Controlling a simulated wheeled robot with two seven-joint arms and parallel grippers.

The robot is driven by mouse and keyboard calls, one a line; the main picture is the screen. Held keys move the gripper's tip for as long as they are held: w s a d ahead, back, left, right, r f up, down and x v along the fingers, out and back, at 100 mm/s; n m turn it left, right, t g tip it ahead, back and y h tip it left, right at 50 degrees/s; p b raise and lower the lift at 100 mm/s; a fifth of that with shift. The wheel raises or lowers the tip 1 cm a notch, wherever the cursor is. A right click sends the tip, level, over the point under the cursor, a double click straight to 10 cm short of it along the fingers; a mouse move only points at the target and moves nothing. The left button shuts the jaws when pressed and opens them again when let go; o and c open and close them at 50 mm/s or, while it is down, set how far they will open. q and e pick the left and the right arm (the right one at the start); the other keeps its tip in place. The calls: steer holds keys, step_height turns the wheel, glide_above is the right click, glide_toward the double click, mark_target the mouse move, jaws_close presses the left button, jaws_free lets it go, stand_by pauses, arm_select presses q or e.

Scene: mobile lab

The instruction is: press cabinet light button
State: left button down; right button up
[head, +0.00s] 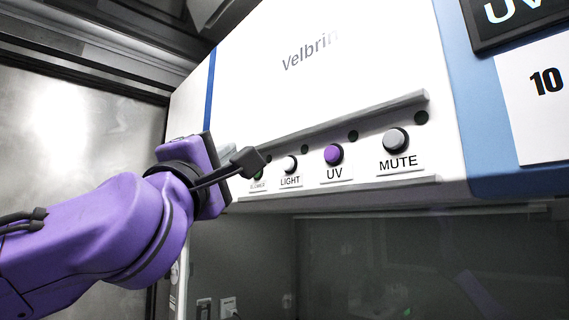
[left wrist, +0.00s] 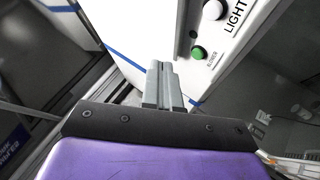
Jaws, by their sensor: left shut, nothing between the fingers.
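The white LIGHT button (head: 289,164) is on the front panel of the cabinet (head: 340,80), above its LIGHT label. It also shows at the top of the left wrist view (left wrist: 212,10). My right gripper is in neither view.
Right of LIGHT sit the purple UV button (head: 333,154) and the grey MUTE button (head: 395,141). A grey ledge (head: 340,118) runs above the row. The dark glass front (head: 400,260) lies below. A metal wall (head: 80,130) stands at left.

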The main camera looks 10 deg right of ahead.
mark_target(288, 164)
arm_select(q)
steer(key=w+d+p, duration=0.2)
steer(key=w+d, duration=0.3)
steer(key=d, duration=0.2)
steer(key=shift+p, duration=0.4)
stand_by(1.6)
steer(key=shift+w+d, duration=0.25)
steer(key=shift+d, duration=0.1)
steer(key=shift+w+d+p, duration=0.3)
steer(key=shift+d+p, duration=0.05)
steer(key=shift+p, duration=0.25)
stand_by(0.6)
stand_by(0.3)
steer(key=shift+s+a+b, duration=0.45)
steer(key=shift+s+a, duration=0.1)
steer(key=shift+a, duration=0.2)
